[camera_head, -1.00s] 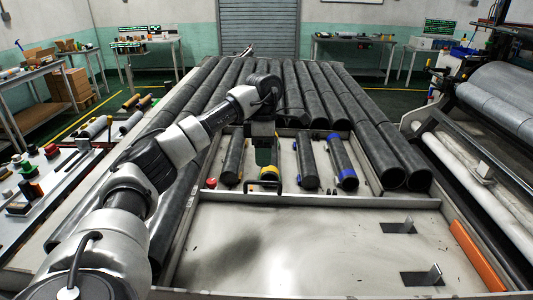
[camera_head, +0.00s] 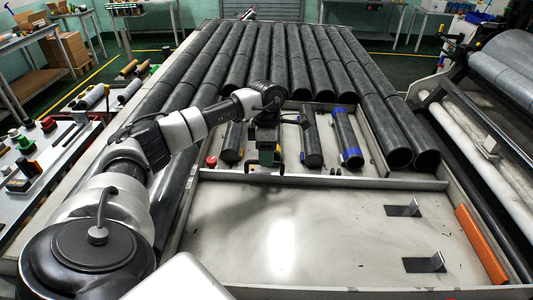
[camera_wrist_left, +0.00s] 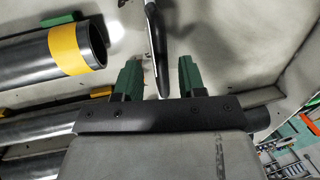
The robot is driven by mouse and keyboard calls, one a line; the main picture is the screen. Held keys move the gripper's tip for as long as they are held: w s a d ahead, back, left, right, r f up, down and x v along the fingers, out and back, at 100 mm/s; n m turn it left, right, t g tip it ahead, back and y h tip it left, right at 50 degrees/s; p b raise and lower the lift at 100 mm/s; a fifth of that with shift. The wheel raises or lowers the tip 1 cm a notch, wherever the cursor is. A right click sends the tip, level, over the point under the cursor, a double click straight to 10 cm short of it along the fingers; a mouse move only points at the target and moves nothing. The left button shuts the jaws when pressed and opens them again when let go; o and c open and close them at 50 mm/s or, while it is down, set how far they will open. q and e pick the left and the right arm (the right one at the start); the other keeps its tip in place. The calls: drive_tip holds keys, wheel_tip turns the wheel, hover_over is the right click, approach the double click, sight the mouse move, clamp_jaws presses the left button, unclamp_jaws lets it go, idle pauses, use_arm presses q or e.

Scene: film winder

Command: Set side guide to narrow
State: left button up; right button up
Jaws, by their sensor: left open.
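A thin black handle (camera_head: 264,174) stands at the metal rail between the tube bins and the flat bed. It shows in the left wrist view as a dark upright loop (camera_wrist_left: 157,45). My left gripper (camera_head: 265,156) is just above the handle. In the left wrist view, its green fingers (camera_wrist_left: 160,74) are open, with the handle's lower end between them; I cannot tell whether they touch it. Which part is the side guide is not clear. My right gripper is not in view.
Dark tubes (camera_head: 312,145), some with blue or yellow bands (camera_wrist_left: 68,50), lie in the bins. Two metal brackets (camera_head: 403,210) stand on the bare bed (camera_head: 300,235). An orange bar (camera_head: 482,245) lies along the right edge. A side table (camera_head: 45,165) stands at left.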

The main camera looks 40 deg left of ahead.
use_arm(q)
drive_tip(key=shift+s+d+f, duration=0.15)
drive_tip(key=shift+s+f, duration=0.05)
drive_tip(key=shift+f, duration=0.2)
clamp_jaws()
drive_tip(key=shift+s+d, duration=1.6)
drive_tip(key=shift+s, duration=0.25)
unclamp_jaws()
